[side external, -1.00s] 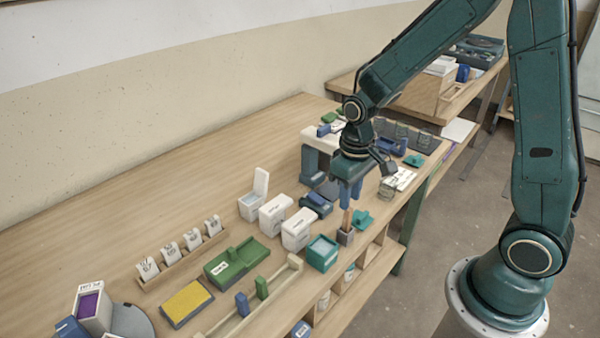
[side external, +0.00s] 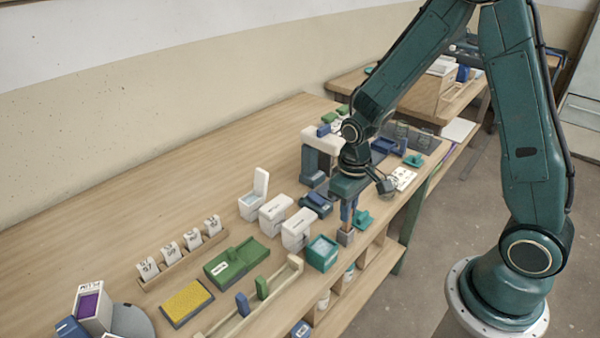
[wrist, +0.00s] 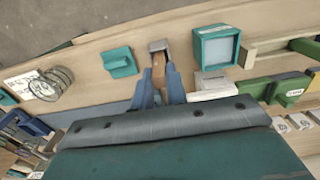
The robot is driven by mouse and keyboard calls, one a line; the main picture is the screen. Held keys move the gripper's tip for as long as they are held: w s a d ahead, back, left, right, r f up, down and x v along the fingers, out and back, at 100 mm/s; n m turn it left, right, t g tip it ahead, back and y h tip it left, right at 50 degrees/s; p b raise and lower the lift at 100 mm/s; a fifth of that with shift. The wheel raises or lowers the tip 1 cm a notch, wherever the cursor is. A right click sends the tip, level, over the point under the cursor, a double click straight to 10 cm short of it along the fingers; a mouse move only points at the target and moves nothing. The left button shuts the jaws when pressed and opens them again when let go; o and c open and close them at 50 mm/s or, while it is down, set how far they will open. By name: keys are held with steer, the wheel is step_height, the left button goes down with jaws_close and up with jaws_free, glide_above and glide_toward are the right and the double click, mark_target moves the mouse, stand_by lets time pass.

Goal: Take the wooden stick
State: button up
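The wooden stick (side external: 349,215) stands in a small grey-brown cup (side external: 345,237) near the front edge of the bench. In the wrist view the cup (wrist: 158,46) is beyond the fingertips, and the brown stick (wrist: 159,70) shows in the gap between them. My gripper (side external: 349,220) points down above the cup, with its blue fingers on either side of the stick. In the wrist view my gripper (wrist: 160,76) has its two fingers apart. They look open around the stick; contact is not clear. The fingers hide part of the stick.
White containers (side external: 297,229) and a dark blue block (side external: 316,204) stand behind. The bench's front edge is near.

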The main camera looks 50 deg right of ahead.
jaws_close()
steer(key=shift+r, duration=3.75)
